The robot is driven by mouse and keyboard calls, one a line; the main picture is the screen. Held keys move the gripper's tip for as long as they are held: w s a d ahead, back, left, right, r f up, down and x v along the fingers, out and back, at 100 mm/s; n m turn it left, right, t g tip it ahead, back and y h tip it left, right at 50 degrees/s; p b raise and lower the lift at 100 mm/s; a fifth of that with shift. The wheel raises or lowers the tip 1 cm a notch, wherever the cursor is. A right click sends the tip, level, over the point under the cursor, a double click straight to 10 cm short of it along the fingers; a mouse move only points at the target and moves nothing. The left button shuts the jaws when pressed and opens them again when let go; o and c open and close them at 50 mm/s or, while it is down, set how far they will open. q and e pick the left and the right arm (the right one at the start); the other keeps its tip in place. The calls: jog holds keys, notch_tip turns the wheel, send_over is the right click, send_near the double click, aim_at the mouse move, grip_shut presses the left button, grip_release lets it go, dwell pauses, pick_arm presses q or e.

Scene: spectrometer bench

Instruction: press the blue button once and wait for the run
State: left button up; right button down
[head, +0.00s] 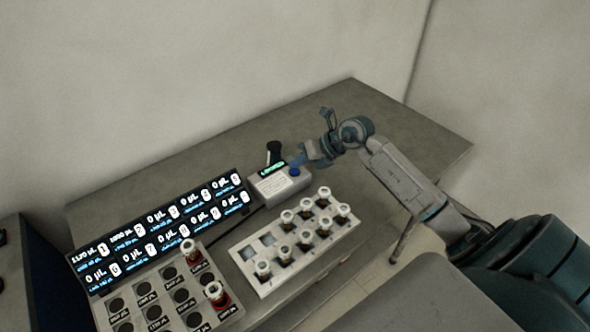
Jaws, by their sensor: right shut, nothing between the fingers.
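The blue button (295,171) sits on top of a small grey spectrometer box (282,188) with a lit green display, near the middle of the bench. My right gripper (303,160) is shut and empty, with its tips just above and beside the button. I cannot tell whether the tips touch it. A dark upright part (273,150) stands at the back of the box. My left gripper is not in view.
A white rack (262,287) with several capped vials stands in front of the box. At left are a lit readout panel (165,225) and a tray (235,309) with round wells and two vials. The bench's back right (400,130) is clear.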

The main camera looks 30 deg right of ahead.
jog(key=shift+r, duration=0.15)
notch_tip(320, 180, up, 6)
jog(key=p, duration=0.3)
dwell(0.8)
